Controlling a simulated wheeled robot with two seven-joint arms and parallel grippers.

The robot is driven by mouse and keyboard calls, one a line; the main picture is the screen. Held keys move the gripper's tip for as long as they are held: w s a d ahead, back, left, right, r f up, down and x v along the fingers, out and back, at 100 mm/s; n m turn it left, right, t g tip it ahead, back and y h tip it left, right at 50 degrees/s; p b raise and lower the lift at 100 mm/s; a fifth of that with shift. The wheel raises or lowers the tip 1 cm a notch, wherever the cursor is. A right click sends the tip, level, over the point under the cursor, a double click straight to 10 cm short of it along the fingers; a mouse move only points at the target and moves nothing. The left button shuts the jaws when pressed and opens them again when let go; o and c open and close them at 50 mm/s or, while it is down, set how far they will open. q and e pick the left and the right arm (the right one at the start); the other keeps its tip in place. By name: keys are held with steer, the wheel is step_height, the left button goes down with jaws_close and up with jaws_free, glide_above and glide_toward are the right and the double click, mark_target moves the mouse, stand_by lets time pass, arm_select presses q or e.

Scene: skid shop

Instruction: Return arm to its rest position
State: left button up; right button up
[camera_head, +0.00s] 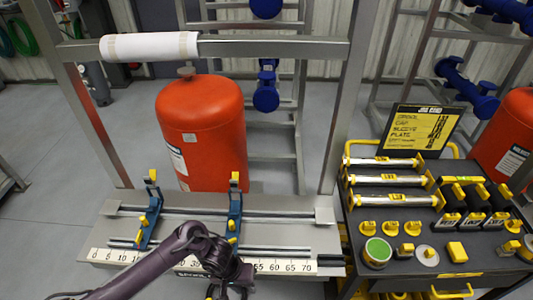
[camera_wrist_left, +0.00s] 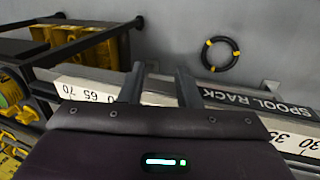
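My left arm (camera_head: 150,272) comes in from the lower left of the head view, dark purple, and bends down at the front of the spool rack (camera_head: 270,235). My left gripper (camera_head: 230,292) is at the bottom edge of that view, partly cut off, in front of the rack's ruler strip. In the left wrist view the two dark fingers of the left gripper (camera_wrist_left: 160,75) stand apart with nothing between them. The ruler strip (camera_wrist_left: 90,92) and the "SPOOL RACK" label (camera_wrist_left: 240,103) lie just beyond them. My right arm and gripper do not show.
Two blue clamps with yellow tips (camera_head: 150,215) (camera_head: 235,208) stand on the rack rails. An orange tank (camera_head: 203,135) stands behind. A black cart (camera_head: 485,240) with several parts is at the right. A black-and-yellow ring (camera_wrist_left: 208,54) lies on the grey floor.

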arm_select(q)
steer(key=s+a+f+t+b, duration=0.1)
steer(key=s+a+f+b, duration=0.15)
steer(key=f, duration=0.65)
steer(key=s+a+f+t+b, duration=0.1)
steer(key=s+f+b, duration=0.2)
steer(key=f, duration=0.7)
steer(key=s+a+f+b, duration=0.2)
steer(key=s+f, duration=0.1)
steer(key=f, duration=0.6)
steer(key=s+a+f+y+b, duration=0.1)
steer(key=s+a+f, duration=0.2)
steer(key=s, duration=0.4)
steer(key=s+a+f+m+y+b, duration=0.1)
steer(key=s+a+f, duration=0.3)
steer(key=s, duration=0.3)
steer(key=s+a+f+y+b, duration=0.1)
steer(key=s+a+f, duration=0.3)
steer(key=s, duration=0.4)
steer(key=shift+f+g, duration=0.3)
steer(key=shift+f, duration=0.2)
steer(key=shift+o, duration=0.4)
